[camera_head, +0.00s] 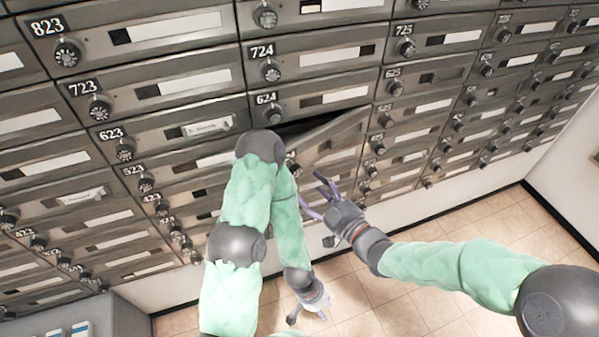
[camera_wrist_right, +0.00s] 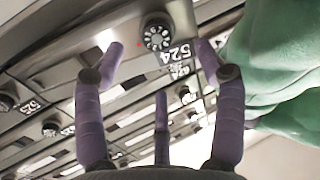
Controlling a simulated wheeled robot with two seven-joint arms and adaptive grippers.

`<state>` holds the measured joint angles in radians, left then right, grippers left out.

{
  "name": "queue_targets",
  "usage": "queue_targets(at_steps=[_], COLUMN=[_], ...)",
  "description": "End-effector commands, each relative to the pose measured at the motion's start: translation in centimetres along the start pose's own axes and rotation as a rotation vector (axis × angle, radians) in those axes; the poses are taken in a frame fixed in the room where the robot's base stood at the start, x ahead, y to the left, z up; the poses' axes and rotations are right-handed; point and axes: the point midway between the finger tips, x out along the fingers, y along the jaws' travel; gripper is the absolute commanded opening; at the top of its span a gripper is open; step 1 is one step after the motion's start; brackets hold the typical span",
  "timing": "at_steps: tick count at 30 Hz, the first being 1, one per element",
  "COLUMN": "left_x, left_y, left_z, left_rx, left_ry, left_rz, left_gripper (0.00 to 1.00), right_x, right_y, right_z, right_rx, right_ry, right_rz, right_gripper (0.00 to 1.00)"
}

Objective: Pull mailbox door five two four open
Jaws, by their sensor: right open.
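Mailbox door 524 (camera_head: 335,138) stands tilted out from the wall, with a dark gap along its top edge under box 624. Its left part is hidden behind my left arm in the head view. In the right wrist view its dial (camera_wrist_right: 157,37) and upside-down number 524 (camera_wrist_right: 176,54) show close by. My right gripper (camera_head: 318,190) is open and empty, below and in front of the door; its spread fingers (camera_wrist_right: 160,55) point toward the dial with no clear contact. My left gripper (camera_head: 308,312) hangs low over the floor, its fingers apart and empty.
Rows of closed mailboxes with dials surround the door, including 624 (camera_head: 315,101) above it. My left arm crosses in front of the boxes. The tiled floor (camera_head: 405,318) is open below. A grey unit (camera_head: 75,310) stands at the lower left.

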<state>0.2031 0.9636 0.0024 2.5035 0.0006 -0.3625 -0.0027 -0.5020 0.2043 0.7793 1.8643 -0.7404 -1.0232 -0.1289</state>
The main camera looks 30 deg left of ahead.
Motion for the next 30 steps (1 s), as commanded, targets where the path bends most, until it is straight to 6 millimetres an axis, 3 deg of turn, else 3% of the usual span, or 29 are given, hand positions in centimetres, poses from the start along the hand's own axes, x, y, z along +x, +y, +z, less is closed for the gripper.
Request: queue_targets(at_steps=[6, 12, 26, 30], left_x=[0.6, 0.9, 0.9, 0.9], left_y=[-0.2, -0.3, -0.3, -0.3], left_z=[0.0, 0.0, 0.0, 0.0], left_rx=[0.0, 0.0, 0.001, 0.001], left_ry=[0.0, 0.0, 0.0, 0.0], left_rz=[0.0, 0.0, 0.0, 0.0], left_gripper=[0.4, 0.4, 0.4, 0.4], right_x=[4.0, 6.6, 7.6, 7.6], right_y=[-0.1, 0.0, 0.1, 0.1], right_z=[0.2, 0.1, 0.1, 0.1], right_rx=[0.0, 0.0, 0.002, 0.002], right_ry=[0.0, -0.001, -0.001, -0.001], right_rz=[-0.001, 0.0, 0.002, 0.002], right_gripper=[0.71, 0.71, 0.71, 0.31])
